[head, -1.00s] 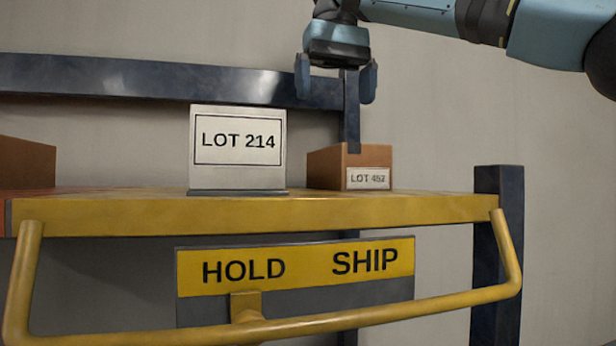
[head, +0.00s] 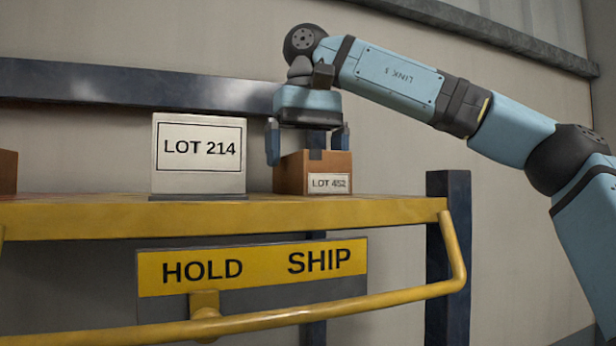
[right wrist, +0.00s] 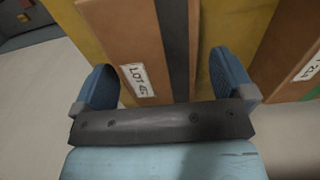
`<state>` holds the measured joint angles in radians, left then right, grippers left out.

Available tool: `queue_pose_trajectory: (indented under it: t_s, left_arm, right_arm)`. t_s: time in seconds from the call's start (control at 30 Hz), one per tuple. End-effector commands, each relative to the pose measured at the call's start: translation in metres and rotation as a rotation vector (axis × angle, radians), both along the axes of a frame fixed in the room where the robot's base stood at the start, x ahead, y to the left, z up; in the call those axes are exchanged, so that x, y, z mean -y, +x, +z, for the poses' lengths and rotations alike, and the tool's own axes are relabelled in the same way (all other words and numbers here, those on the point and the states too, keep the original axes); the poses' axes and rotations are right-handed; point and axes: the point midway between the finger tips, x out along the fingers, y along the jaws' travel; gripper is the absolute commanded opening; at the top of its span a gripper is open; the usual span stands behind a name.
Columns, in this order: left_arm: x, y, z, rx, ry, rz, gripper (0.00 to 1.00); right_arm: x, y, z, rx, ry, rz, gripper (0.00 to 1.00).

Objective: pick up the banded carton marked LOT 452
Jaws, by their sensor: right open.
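The banded carton marked LOT 452 (head: 290,178) is a brown box with a dark band over its top and a white label. It stands upright on a yellow shelf (head: 370,212), right of the LOT 214 placard. My right gripper (head: 308,156) is open just above it, pointing down, one finger at each side of its top. In the right wrist view the carton (right wrist: 124,35), with its cut-off label and dark band, lies between the open fingers (right wrist: 165,80). I see no grip on it. My left gripper is not in view.
The white LOT 214 placard (head: 199,178) stands close left of the carton. Another brown box (head: 8,172) shows at the left edge. A brown carton with a partly cut-off label (right wrist: 285,60) is at the right of the wrist view. A HOLD/SHIP sign (head: 252,266) and yellow rail (head: 390,299) are below.

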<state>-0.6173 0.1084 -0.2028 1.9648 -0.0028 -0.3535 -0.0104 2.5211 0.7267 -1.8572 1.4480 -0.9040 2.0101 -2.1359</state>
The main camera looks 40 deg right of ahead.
Motion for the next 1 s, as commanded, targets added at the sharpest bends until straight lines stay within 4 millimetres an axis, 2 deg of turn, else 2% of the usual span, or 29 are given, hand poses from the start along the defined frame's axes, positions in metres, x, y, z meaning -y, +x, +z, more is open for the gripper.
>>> queue_pose_trajectory:
  t_s: [0.03, 0.2, 0.47, 0.5, 0.7, 0.73, 1.0]
  left_arm:
    - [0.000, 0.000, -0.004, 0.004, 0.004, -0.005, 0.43]
    - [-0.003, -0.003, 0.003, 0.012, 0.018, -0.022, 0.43]
    - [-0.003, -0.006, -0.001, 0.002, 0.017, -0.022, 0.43]
    - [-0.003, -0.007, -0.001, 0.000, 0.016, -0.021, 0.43]
    - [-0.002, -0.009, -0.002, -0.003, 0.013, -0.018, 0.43]
    - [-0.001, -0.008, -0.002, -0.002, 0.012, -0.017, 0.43]
    - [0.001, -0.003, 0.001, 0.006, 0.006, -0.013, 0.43]
  right_arm:
    - [0.001, 0.000, -0.013, -0.004, 0.001, 0.001, 1.00]
    - [0.001, -0.001, -0.030, -0.002, -0.001, -0.001, 1.00]
    - [0.000, -0.001, -0.035, -0.001, 0.000, 0.000, 1.00]
    - [0.000, -0.001, -0.035, -0.001, 0.000, 0.000, 0.98]
    - [0.000, -0.001, -0.035, -0.001, 0.000, 0.000, 0.52]
    - [0.000, -0.001, -0.035, -0.001, 0.000, 0.000, 0.47]
    - [0.000, -0.001, -0.034, -0.002, 0.000, 0.000, 0.47]
